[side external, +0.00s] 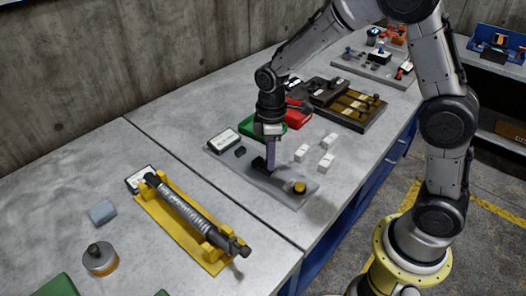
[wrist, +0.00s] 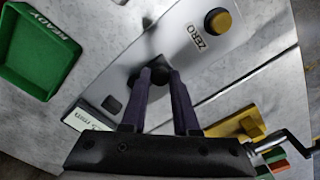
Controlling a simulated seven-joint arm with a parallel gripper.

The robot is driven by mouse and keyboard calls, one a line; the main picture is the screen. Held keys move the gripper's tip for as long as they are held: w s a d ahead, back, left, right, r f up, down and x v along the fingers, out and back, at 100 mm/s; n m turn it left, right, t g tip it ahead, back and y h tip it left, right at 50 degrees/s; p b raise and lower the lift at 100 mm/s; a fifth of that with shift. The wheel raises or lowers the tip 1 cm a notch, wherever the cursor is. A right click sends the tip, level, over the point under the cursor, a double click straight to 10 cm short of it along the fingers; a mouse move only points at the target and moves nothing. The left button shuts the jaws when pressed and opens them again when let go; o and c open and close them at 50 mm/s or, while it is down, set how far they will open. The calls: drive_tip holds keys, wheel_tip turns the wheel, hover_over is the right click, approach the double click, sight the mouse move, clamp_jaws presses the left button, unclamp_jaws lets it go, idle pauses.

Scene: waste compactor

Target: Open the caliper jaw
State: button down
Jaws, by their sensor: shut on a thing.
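The caliper fixture is a grey plate (side external: 285,193) with a display (side external: 223,139) at its far left end and a brass ZERO button (side external: 299,187) at its near right end. The plate also shows in the wrist view (wrist: 237,30), with the ZERO button (wrist: 218,21) at the top. My gripper (side external: 270,167) points down over the middle of the plate. Its purple fingers are shut on a small dark jaw piece (side external: 259,164) of the caliper. In the wrist view my gripper (wrist: 163,80) has this dark piece between its fingertips, partly hidden. The jaw's exact opening cannot be told.
Several white blocks (side external: 326,162) stand right of the plate. A green READY tray (wrist: 40,55) lies behind the plate. A yellow cradle (side external: 160,211) with a metal shaft (side external: 190,212) is to the left. A dark box with brass slots (side external: 352,104) stands farther back.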

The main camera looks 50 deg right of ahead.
drive_tip(key=shift+w+r, duration=0.1)
drive_tip(key=c, duration=0.7)
unclamp_jaws()
drive_tip(key=shift+o, duration=0.2)
wheel_tip(320, 180, up, 14)
